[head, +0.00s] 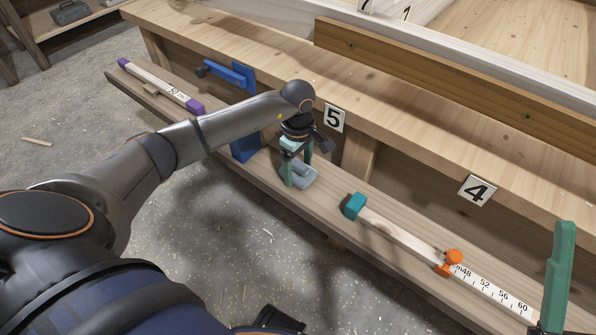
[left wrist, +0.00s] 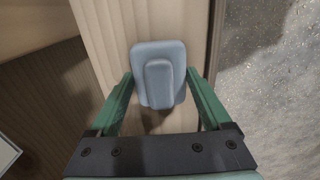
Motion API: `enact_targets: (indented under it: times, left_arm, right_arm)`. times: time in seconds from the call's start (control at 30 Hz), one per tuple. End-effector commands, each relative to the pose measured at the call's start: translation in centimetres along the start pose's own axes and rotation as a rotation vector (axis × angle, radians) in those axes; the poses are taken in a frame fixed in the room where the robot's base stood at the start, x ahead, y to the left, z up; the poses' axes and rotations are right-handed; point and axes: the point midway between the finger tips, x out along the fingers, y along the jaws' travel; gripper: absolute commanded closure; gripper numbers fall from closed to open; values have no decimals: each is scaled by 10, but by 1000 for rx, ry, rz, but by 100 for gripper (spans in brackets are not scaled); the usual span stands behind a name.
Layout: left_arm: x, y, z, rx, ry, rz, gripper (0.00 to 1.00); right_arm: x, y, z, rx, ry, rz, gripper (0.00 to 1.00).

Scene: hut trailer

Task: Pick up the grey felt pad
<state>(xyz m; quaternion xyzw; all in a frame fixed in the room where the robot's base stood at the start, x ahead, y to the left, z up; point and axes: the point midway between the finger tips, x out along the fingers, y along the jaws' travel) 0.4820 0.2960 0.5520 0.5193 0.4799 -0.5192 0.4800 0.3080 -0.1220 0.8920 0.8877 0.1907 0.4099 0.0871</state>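The grey felt pad (head: 299,174) is a blue-grey rounded block with a raised oblong grip. It rests on the wooden ledge below the number 5 tag. My left gripper (head: 297,168) reaches down over it with green fingers. In the left wrist view the pad (left wrist: 159,85) lies between the two spread fingers (left wrist: 158,77), with a small gap at each side. The left gripper is open and holds nothing. A dark part at the head view's bottom edge may belong to my right gripper, but its fingers do not show.
On the same ledge (head: 215,141) are a blue clamp (head: 245,115), a purple-ended level (head: 160,85), a teal block (head: 355,206), and a ruler (head: 490,289) with an orange slider (head: 449,262). A green upright piece (head: 559,270) stands at right. The bench wall rises behind.

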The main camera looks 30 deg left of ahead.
Motion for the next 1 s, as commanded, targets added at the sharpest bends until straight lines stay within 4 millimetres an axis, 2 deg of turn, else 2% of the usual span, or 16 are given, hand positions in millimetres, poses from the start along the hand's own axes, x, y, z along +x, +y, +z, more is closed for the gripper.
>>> enact_targets:
  times: [0.03,0.4,0.5,0.77,0.87,1.0]
  left_arm:
    - [0,0,0,0,0,0,25]
    - [0,0,0,0,0,0,66]
    - [0,0,0,0,0,1,75]
    - [-2,0,0,0,0,1,75]
    - [-9,0,0,0,1,2,75]
    - [-27,1,-1,-1,2,3,75]
  right_arm:
    - [0,0,0,-1,0,0,50]
    - [0,1,0,-4,0,0,50]
    - [0,1,0,-5,0,0,50]
    - [1,2,0,-7,0,0,50]
    - [3,2,-3,-9,0,-1,50]
    - [9,5,-9,-19,3,-3,50]
